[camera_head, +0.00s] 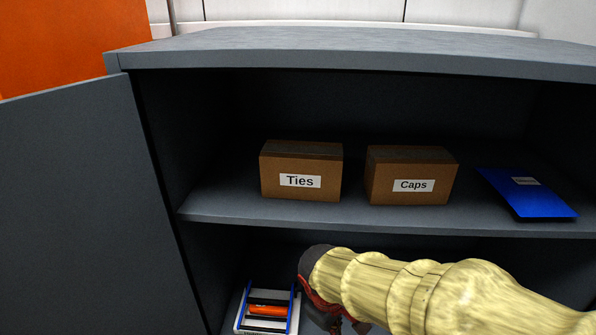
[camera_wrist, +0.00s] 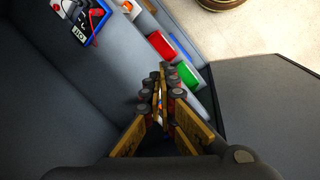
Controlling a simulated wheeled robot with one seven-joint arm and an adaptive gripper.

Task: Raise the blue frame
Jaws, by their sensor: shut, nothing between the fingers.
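A low frame (camera_head: 292,311) with blue side bars, dark crossbars and an orange cylinder across it lies in the lower compartment of the grey cabinet, in the head view. In the head view the pale sleeved arm reaches in from the right, and the dark wrist end is just right of the frame. I cannot tell whether the gripper touches it.
The upper shelf (camera_head: 225,208) holds a Ties box (camera_head: 300,182), a Caps box (camera_head: 412,186) and a blue folder (camera_head: 530,193). The open door (camera_head: 70,190) is at left. The wrist view shows a blue-edged tray (camera_wrist: 99,28), and red (camera_wrist: 161,46) and green (camera_wrist: 187,76) blocks.

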